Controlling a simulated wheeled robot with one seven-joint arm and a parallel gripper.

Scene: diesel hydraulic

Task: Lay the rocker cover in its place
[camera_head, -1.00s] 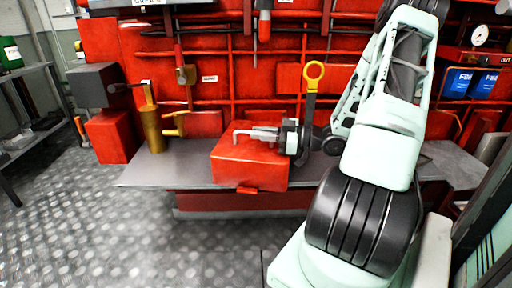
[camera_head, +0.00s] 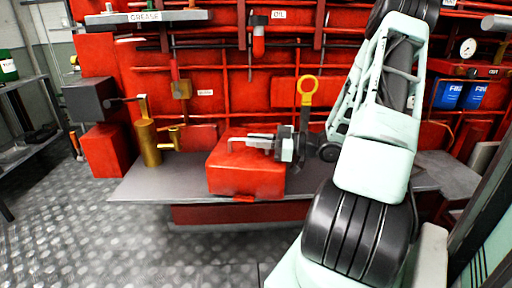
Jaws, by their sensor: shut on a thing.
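The rocker cover (camera_head: 246,168) looks like a red box with rounded edges and a thin bar handle (camera_head: 236,142) on top. It is in front of the grey bench in the head view. My gripper (camera_head: 256,142) reaches in from the right, level, and is shut on the handle at the top of the cover. The cover is roughly upright. I cannot tell whether its underside touches the bench or hangs just above it. The spot where the cover belongs cannot be made out.
The grey bench (camera_head: 150,182) is bare left of the cover. A brass oil can (camera_head: 148,143) stands at its left end. A yellow ring-topped dark rod (camera_head: 306,88) shows right behind my gripper. Red pipes and a wall rack fill the back. Metal floor (camera_head: 110,240) is clear at front left.

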